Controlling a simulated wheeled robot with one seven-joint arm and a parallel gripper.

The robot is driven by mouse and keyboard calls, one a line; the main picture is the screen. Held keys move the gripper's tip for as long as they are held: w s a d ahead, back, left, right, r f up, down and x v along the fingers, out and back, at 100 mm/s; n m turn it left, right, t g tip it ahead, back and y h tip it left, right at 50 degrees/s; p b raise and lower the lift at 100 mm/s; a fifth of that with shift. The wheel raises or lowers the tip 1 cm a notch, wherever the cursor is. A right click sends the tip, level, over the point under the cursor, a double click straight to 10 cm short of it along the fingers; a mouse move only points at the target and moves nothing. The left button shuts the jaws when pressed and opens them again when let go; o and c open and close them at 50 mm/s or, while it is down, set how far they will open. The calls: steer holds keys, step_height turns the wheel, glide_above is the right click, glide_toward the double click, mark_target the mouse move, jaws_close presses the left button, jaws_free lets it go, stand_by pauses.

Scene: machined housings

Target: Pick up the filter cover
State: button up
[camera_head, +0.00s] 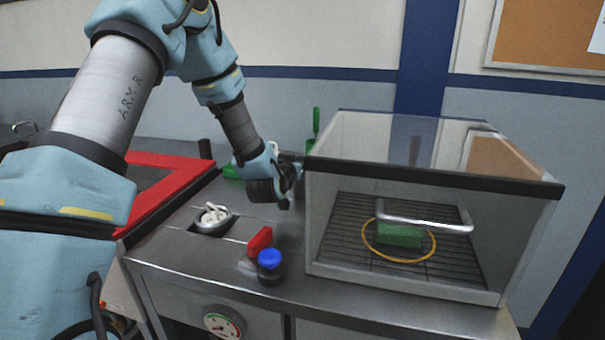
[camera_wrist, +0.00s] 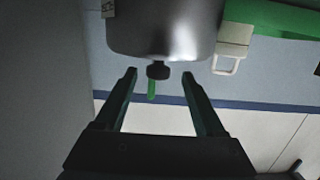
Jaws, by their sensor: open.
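In the wrist view a smooth grey metal body (camera_wrist: 165,28) with a small dark knob (camera_wrist: 158,70) is likely the filter cover, though I cannot be sure. My gripper (camera_wrist: 160,76) is open, its two dark fingers on either side of the knob in the picture, with gaps between. Nothing is held. I cannot tell whether the fingers are level with the knob in depth. In the head view my gripper (camera_head: 289,186) is over the back of the steel bench, left of the glass-sided box. The metal body is not clearly visible there.
The glass-sided box (camera_head: 325,235) with a front handle stands close right of my gripper. A red frame (camera_head: 165,200) is at left.

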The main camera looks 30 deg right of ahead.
mark_target(302, 157)
steer(key=p+x, duration=0.3)
steer(key=x, duration=0.1)
steer(key=shift+w+d+f, duration=0.1)
steer(key=shift+w+d, duration=0.05)
steer(key=shift+d, duration=0.2)
steer(key=shift+w+d+f, duration=0.15)
steer(key=shift+c, duration=0.3)
jaws_close()
